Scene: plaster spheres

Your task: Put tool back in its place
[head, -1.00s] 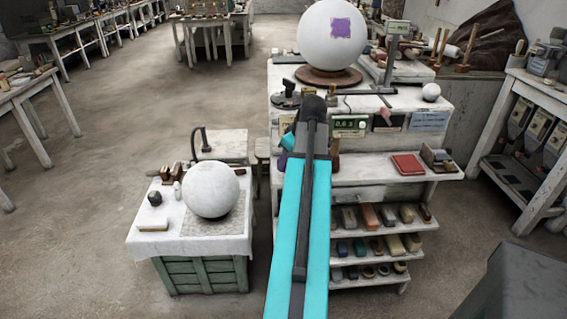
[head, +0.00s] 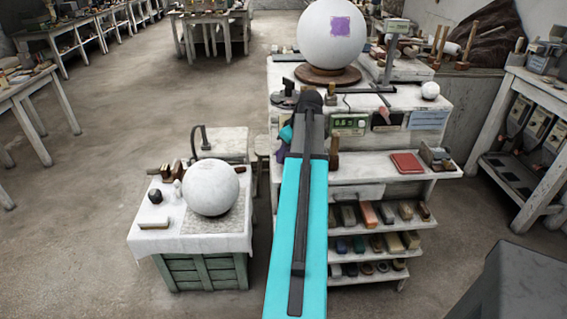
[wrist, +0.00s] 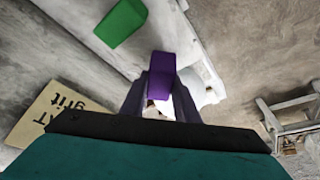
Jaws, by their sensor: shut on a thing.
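My gripper (wrist: 160,92) is shut on a purple block-shaped tool (wrist: 162,70) in the wrist view. The tool's far end sticks out beyond the fingers. In the head view my own arm hides most of the gripper, and a small purple patch (head: 285,157) shows just left of the arm, beside the bench. A green block (wrist: 121,23) lies on a pale surface at upper left in the wrist view, apart from the held tool. The bench shelves (head: 345,228) hold rows of coloured blocks. I cannot see an empty place for the purple tool.
A large white sphere (head: 331,33) with a purple square stands on the bench top. A smaller sphere (head: 210,187) sits on a cloth-covered green crate (head: 200,271) at left. A card lettered "grit" (wrist: 45,112) shows in the wrist view. Open floor lies at left.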

